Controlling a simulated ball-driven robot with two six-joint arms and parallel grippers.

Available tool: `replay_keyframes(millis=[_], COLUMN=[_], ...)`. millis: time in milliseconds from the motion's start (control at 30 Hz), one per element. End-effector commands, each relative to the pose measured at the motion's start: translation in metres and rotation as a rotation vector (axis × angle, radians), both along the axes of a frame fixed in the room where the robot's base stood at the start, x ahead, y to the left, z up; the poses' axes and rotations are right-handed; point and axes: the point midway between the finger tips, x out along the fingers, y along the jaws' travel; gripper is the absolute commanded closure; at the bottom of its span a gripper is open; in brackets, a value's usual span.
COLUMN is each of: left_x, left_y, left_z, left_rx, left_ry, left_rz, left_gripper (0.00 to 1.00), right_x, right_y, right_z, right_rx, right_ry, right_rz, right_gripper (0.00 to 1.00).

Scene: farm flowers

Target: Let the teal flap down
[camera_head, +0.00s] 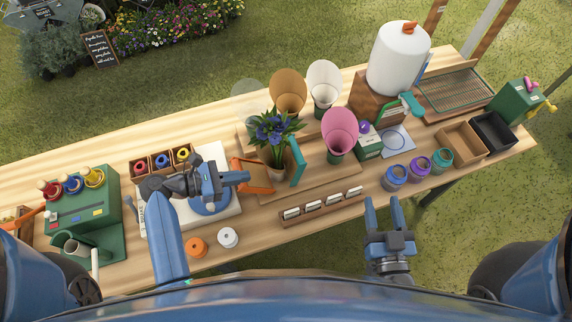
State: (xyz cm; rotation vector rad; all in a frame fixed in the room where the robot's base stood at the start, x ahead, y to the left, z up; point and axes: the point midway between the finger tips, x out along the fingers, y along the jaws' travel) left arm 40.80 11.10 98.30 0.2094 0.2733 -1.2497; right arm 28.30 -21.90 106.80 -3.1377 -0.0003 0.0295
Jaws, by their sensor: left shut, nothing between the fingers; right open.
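The teal flap (297,163) stands upright at the right side of a potted plant with blue-purple flowers (275,134). An orange flap (255,186) lies slanted at the left side of the same pot. My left gripper (246,178) is shut and empty. Its tips overlap the orange flap in the picture, left of the pot; I cannot tell whether they touch it. My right gripper (383,203) is open and empty near the table's front edge, to the right of and nearer than the teal flap.
A wooden card rack (322,207) lies in front of the teal flap. Jars stand to the right, including a blue one (395,178). White (228,238) and orange spools (196,247) lie front left.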

Motion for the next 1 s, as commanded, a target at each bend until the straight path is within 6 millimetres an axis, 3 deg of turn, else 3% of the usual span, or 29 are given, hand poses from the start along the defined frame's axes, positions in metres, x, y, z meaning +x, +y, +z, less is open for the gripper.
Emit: replay_keyframes(millis=[567,1000], left_x=[0.003,0.022], left_y=[-0.008,-0.069], left_z=[-0.002,-0.023], left_rx=[-0.001,0.000], left_ry=[0.005,0.007], left_rz=[0.003,0.000], left_gripper=[1.00,1.00], right_x=[0.000,0.000], right_y=[0.000,0.000], right_z=[0.002,0.015], right_rx=[0.000,0.000], right_ry=[0.000,0.000], right_rz=[0.000,0.000], right_gripper=[0.49,0.49])
